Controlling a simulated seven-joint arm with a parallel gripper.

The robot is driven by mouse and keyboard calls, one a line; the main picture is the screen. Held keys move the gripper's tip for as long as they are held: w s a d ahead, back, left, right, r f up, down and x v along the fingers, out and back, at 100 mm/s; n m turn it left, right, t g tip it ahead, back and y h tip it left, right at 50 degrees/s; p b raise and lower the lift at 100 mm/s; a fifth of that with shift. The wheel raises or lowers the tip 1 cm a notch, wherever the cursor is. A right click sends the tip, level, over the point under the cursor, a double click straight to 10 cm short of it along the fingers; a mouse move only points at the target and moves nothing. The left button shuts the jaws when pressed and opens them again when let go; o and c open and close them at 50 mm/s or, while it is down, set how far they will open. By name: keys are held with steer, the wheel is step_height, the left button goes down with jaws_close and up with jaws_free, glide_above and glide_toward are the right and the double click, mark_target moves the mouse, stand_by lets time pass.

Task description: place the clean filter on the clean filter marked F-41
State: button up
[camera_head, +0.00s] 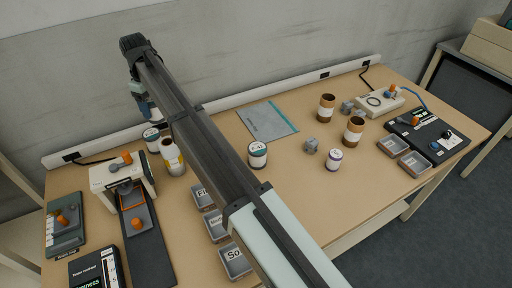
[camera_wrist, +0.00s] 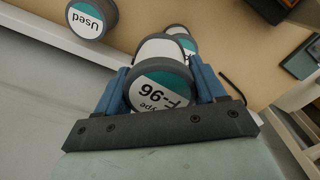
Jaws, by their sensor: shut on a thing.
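In the wrist view my gripper (camera_wrist: 160,90) is shut on a round filter (camera_wrist: 158,88) with a dark rim and a white and teal label reading "Type F-96". A white cylinder side shows just beyond it, and another teal-labelled canister (camera_wrist: 181,33) is partly hidden behind. A canister labelled "Used" (camera_wrist: 90,18) stands apart at the upper left. In the head view my gripper (camera_head: 148,108) is at the far left, above a white canister (camera_head: 151,135). A teal-labelled canister (camera_head: 257,154) stands mid-table. I cannot make out an F-41 label.
Labelled grey bins (camera_head: 235,262) lie partly under my arm. Brown jars (camera_head: 326,108), a purple-labelled jar (camera_head: 334,160) and a grey sheet (camera_head: 267,122) are farther right.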

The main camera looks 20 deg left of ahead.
steer(key=w+d+r+m, duration=0.25)
steer(key=w+d, duration=0.55)
steer(key=d, duration=0.4)
steer(key=r+n, duration=0.2)
steer(key=n, duration=0.2)
glide_above(258, 148)
steer(key=shift+w+a+f, duration=0.1)
steer(key=shift+f, duration=4.75)
steer(key=shift+f, duration=0.15)
steer(key=o, duration=1.1)
steer(key=shift+o, duration=0.2)
